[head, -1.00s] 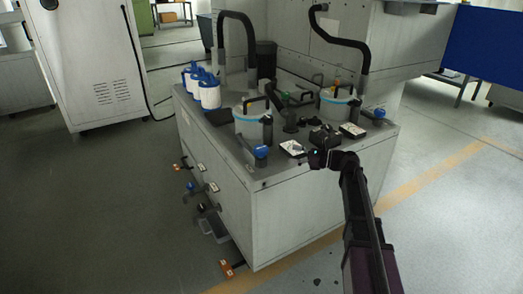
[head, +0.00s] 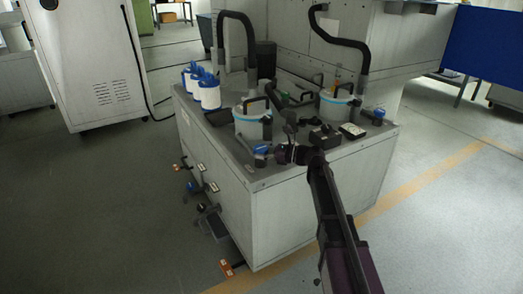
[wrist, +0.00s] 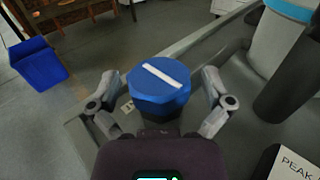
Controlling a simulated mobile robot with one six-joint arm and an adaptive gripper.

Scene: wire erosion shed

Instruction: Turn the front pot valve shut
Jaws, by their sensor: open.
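The front pot valve is a blue knob (head: 261,150) at the front edge of the cabinet top, just in front of the near white pot (head: 253,122). In the wrist view the blue knob (wrist: 150,98) shows from above, with a white bar across its top running slightly down to the right. My gripper (head: 284,155) is at the knob's right in the head view. In the wrist view my gripper (wrist: 160,88) is open, one finger on each side of the knob, with gaps visible.
A second white pot (head: 339,107) with another blue valve (head: 379,114) stands at the right. Blue-and-white bottles (head: 208,93) stand at the back left. A black block (head: 325,137) and a labelled plate (head: 352,131) lie right of my gripper. A blue bin (wrist: 39,63) is on the floor.

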